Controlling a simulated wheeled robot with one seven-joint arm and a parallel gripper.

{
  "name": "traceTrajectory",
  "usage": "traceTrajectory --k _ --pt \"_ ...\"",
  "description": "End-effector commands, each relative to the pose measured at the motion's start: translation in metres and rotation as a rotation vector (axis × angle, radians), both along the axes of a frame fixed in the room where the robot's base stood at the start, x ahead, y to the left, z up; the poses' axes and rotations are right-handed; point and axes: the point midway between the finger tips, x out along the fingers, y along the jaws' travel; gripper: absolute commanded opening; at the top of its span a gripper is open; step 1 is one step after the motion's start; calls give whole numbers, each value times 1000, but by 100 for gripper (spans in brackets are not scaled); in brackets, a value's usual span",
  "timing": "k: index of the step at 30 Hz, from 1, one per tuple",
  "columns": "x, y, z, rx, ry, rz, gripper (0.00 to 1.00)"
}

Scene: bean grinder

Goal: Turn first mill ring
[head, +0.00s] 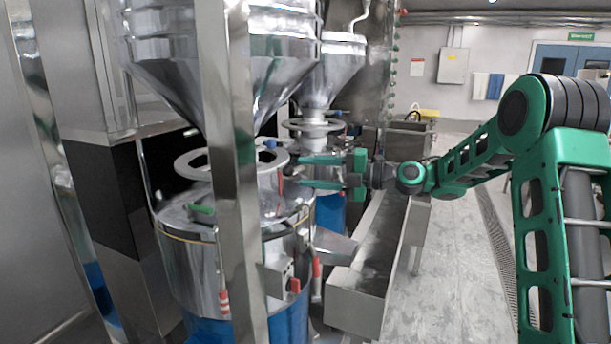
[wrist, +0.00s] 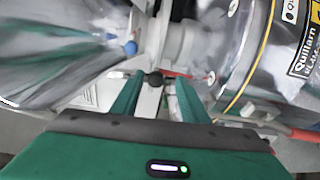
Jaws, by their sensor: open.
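The first mill ring (head: 192,166) is a flat pale ring lying level between the nearer steel hopper and the mill drum (head: 185,235). A steel post hides part of it. In the wrist view the ring (wrist: 179,45) shows nearly edge-on, with the hopper on the left and the drum on the right. My gripper (head: 296,172) is open at the right side of the ring, fingers pointing left. In the wrist view a small dark round knob (wrist: 153,79) appears between the fingertips. I cannot tell whether the fingers touch it.
A steel post (head: 232,150) stands in front of the mill. A second mill with its own ring (head: 318,125) is behind. Red-handled levers (head: 223,300) hang on the near drum. A steel trough (head: 365,275) lies below my gripper. The floor to the right is clear.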

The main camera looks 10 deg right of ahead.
Motion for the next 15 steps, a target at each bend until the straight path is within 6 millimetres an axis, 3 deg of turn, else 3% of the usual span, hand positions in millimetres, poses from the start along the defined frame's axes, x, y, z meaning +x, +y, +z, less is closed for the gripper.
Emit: traceTrajectory --k 2,3,8,15 --pt "0 0 0 0 0 0 40" --pt "0 0 0 0 0 0 36" --pt "-7 2 6 10 9 -21 0" --pt "-55 7 26 69 75 -167 0"
